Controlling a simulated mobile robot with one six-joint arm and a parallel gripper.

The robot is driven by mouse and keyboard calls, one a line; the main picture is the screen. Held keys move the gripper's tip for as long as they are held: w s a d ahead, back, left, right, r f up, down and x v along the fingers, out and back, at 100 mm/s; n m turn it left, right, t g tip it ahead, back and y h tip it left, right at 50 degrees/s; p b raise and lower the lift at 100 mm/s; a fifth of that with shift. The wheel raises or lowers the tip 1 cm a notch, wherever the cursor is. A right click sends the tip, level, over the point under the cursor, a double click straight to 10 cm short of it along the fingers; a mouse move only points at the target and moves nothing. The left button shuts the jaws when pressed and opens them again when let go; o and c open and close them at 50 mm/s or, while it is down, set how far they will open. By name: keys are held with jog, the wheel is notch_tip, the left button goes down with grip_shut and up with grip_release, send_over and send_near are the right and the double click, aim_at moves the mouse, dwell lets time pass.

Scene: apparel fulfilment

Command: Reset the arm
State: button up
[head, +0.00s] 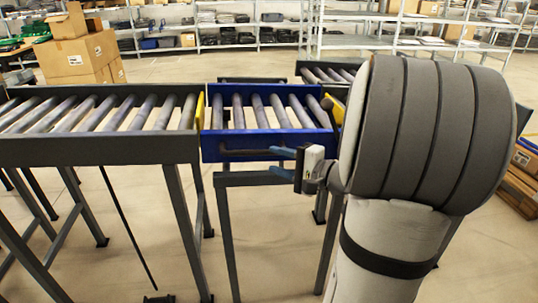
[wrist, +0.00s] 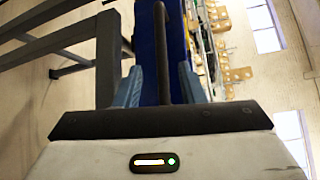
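My gripper (head: 279,161) is at the front of the blue conveyor section (head: 215,115) in the head view. Its two blue fingers are spread apart. In the wrist view the gripper (wrist: 160,75) shows one finger on each side of a dark bar handle (wrist: 164,45), with gaps beside it, so it looks open and not clamped on it. The handle also shows on the blue section's front face in the head view (head: 240,152). My grey arm fills the right of the head view and hides part of the conveyor behind it.
A grey roller conveyor (head: 80,150) adjoins the blue section on the left. Another roller conveyor (head: 328,72) stands behind. Cardboard boxes (head: 78,60) are stacked back left, and shelves (head: 245,22) line the back. More boxes (head: 523,175) stand at the right edge. Legs stand below the conveyors.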

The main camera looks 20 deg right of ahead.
jog(key=shift+s+d, duration=0.15)
jog(key=shift+s, duration=0.15)
